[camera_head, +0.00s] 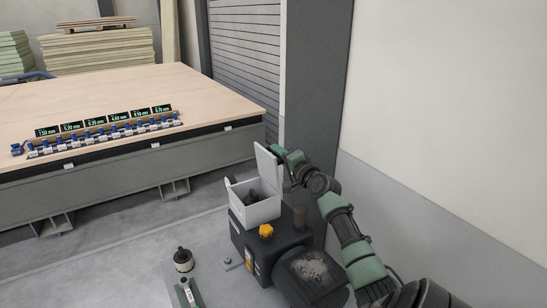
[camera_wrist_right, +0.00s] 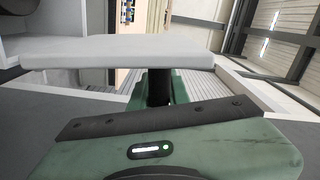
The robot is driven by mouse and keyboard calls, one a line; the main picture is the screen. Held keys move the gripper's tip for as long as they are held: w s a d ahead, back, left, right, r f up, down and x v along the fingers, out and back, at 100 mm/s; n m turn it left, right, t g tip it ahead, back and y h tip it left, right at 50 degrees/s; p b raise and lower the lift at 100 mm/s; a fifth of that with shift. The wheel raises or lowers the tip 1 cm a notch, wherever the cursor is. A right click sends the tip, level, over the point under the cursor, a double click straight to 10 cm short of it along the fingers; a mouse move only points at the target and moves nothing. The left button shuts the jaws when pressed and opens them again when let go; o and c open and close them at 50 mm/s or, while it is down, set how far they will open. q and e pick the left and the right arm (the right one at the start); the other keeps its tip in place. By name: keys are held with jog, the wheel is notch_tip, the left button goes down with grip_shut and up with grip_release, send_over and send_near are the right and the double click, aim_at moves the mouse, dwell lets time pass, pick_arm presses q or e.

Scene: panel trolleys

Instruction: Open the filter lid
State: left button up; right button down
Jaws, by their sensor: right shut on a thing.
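The filter box (camera_head: 258,212) is a white open-topped bin on a dark machine, with dark material inside. Its white filter lid (camera_head: 268,166) stands raised, roughly upright, at the box's right rear side. My right gripper (camera_head: 284,157) is at the lid's upper edge, shut on the lid, its fingers mostly hidden behind it. In the right wrist view the lid (camera_wrist_right: 120,50) is a pale slab close across the gripper's front. A green part with a light strip at the bottom edge seems to be my left gripper (camera_head: 187,292); its fingers do not show clearly.
A dark machine (camera_head: 257,250) with a yellow knob (camera_head: 266,230) carries the box. A large wooden-topped table (camera_head: 110,105) fills the left rear. A pale wall (camera_head: 450,120) limits room at the right.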

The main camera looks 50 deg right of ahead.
jog(key=shift+s+d+m, duration=0.15)
jog(key=shift+d+m, duration=0.15)
jog(key=c, duration=1.5)
grip_release()
jog(key=shift+o, duration=0.7)
jog(key=shift+s+d+f, duration=0.1)
jog(key=shift+d+f, duration=0.05)
jog(key=shift+s+a, duration=0.1)
jog(key=shift+a, duration=0.1)
jog(key=b+v, duration=0.1)
jog(key=v, duration=0.6)
jog(key=shift+s, duration=0.25)
jog(key=shift+d, duration=0.1)
